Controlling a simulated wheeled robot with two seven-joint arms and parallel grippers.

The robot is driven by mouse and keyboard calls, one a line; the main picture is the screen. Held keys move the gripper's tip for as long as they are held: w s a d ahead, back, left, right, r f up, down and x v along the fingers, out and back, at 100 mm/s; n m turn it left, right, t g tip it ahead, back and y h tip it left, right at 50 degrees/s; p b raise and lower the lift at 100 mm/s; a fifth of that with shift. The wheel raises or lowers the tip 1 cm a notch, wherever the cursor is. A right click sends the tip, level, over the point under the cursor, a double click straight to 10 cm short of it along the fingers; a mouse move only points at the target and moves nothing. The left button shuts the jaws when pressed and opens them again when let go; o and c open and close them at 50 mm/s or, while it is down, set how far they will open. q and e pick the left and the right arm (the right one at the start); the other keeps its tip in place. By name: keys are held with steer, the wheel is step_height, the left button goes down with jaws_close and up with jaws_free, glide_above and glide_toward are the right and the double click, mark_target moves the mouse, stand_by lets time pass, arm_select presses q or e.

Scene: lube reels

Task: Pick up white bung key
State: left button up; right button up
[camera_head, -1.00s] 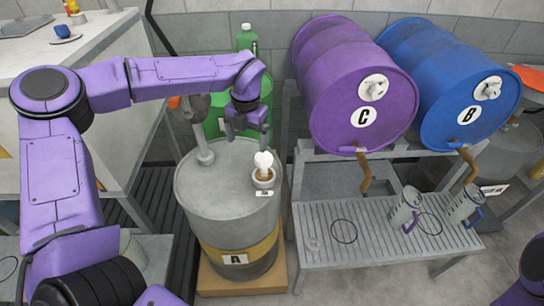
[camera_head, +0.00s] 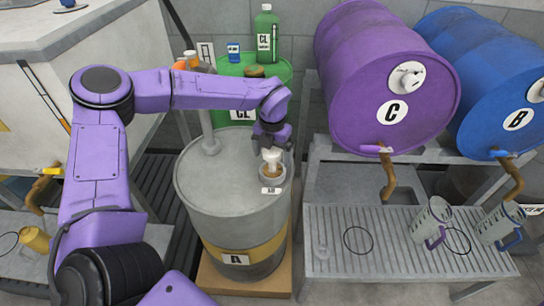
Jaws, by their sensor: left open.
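The white bung key (camera_head: 271,156) stands upright in a small round holder (camera_head: 271,172) on top of the grey drum A (camera_head: 237,210). My left gripper (camera_head: 270,146) points down right at the key's top, with its open fingers around or just beside it. The fingers partly cover the key's head, and I cannot tell whether they touch it. My right gripper is not in view.
Purple drum C (camera_head: 385,75) and blue drum B (camera_head: 505,85) lie on a rack at right, with hanging spouts. Two metal jugs (camera_head: 431,218) stand on the grated bench (camera_head: 340,270). A green drum (camera_head: 250,80) with bottles stands behind drum A.

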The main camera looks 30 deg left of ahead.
arm_select(q)
step_height(320, 180, down, 3)
steer(key=shift+f, duration=0.1)
steer(key=c, duration=1.2)
steer(key=shift+o, duration=0.2)
